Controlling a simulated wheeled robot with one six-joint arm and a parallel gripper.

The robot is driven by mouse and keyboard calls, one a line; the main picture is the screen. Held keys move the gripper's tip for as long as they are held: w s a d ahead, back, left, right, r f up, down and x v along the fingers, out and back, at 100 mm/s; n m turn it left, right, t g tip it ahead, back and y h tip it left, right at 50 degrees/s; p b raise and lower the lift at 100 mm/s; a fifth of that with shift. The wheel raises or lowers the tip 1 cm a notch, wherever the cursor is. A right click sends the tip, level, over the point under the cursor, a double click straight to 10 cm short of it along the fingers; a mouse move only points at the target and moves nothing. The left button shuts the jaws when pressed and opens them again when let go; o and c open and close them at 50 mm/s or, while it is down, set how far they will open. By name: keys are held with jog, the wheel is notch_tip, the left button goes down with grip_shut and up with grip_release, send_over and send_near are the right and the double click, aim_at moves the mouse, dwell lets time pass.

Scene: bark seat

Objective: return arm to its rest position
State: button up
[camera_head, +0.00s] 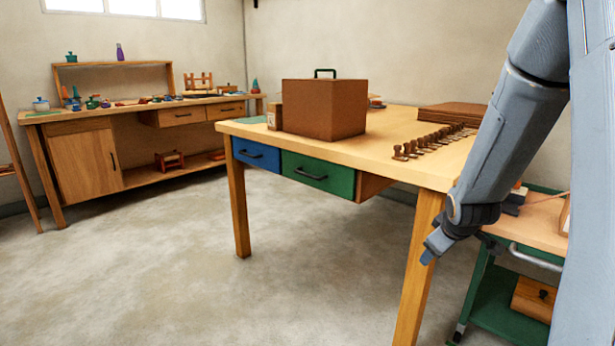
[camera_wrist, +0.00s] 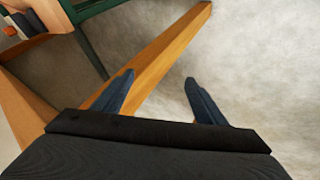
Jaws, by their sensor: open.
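My arm (camera_head: 510,110) hangs down at the right side of the head view, in front of the table's right end. My gripper (camera_head: 432,252) is at its lower end, pointing down and to the left near the table's front right leg. In the wrist view my gripper (camera_wrist: 158,92) shows two dark blue fingers spread wide apart. Nothing is between the fingertips except the view of the floor and a wooden leg behind. The gripper is open and empty.
A wooden table (camera_head: 440,170) with blue and green drawers bears a brown case (camera_head: 325,108) and a row of stamps. A green cart (camera_head: 490,290) stands at the right, close to my arm. A workbench (camera_head: 85,165) stands at the back left. The floor (camera_head: 200,270) between is clear.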

jog(key=s+a+r+g+y, duration=0.1)
jog(key=s+a+r+g, duration=0.1)
jog(key=s+a, duration=0.65)
jog(key=s+a+r+g+y, duration=0.1)
jog(key=s+a+r, duration=0.15)
jog(key=a, duration=1.05)
jog(key=s+a+r+m+g, duration=0.1)
jog(key=s+a, duration=0.2)
jog(key=s, duration=0.3)
jog(key=s+a+r+g+y, duration=0.1)
jog(key=s+a+g, duration=0.1)
jog(key=s+a, duration=0.35)
jog(key=s+a+r+m+g, duration=0.1)
jog(key=s+a, duration=0.1)
jog(key=s, duration=0.6)
jog(key=d+r+m+p, duration=0.3)
jog(key=d+r+p, duration=0.8)
jog(key=p, duration=1.1)
jog(key=shift+d+r+h, duration=0.3)
jog(key=shift+d+r, duration=0.05)
jog(key=shift+r, duration=1.05)
